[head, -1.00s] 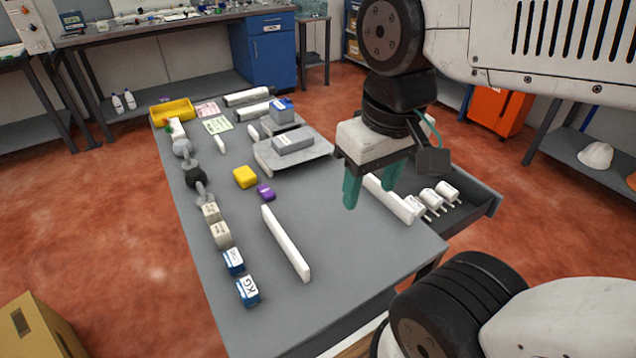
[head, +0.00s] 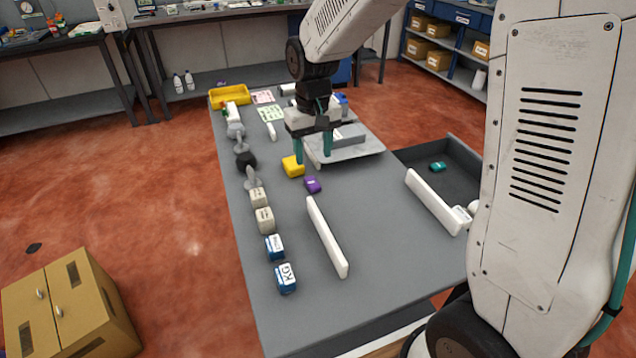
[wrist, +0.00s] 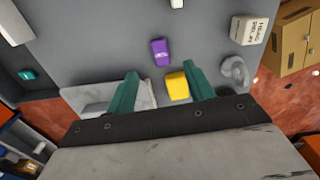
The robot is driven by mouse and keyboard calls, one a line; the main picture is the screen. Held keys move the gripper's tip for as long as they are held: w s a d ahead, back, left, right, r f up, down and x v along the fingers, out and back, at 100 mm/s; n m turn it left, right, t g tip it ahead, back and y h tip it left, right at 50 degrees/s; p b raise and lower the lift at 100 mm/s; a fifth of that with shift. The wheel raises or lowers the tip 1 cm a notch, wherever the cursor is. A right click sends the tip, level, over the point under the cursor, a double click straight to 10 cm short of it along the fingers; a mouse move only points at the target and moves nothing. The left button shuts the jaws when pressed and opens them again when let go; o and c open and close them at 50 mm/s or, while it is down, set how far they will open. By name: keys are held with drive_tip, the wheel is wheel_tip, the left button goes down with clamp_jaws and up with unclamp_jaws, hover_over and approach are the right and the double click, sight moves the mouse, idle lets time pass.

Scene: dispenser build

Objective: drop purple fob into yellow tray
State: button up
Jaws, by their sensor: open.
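The purple fob (head: 312,184) lies on the grey table, just in front of a yellow block (head: 292,167). In the wrist view the fob (wrist: 160,51) lies beyond my fingertips, and the yellow block (wrist: 177,87) shows between the fingers. My gripper (head: 313,160) is open and empty, with teal fingers pointing down above the table near the block and fob. The yellow tray (head: 230,101) stands at the far left corner of the table, away from my gripper.
White bars (head: 327,237) and (head: 433,202) stand on the table. A row of labelled blocks (head: 265,220) lines the left edge. A grey plate (head: 358,154) lies behind my gripper. An open drawer (head: 408,157) at the right holds a teal item (head: 437,167). The front middle is clear.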

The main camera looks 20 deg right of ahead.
sight(312, 182)
drive_tip(key=shift+w+a+f, duration=0.25)
drive_tip(key=shift+w+f, duration=0.25)
drive_tip(key=shift+f, duration=0.35)
drive_tip(key=f, duration=0.7)
drive_tip(key=shift+d+f, duration=0.1)
drive_tip(key=shift+d, duration=0.15)
drive_tip(key=c, duration=1.1)
drive_tip(key=shift+c, duration=0.2)
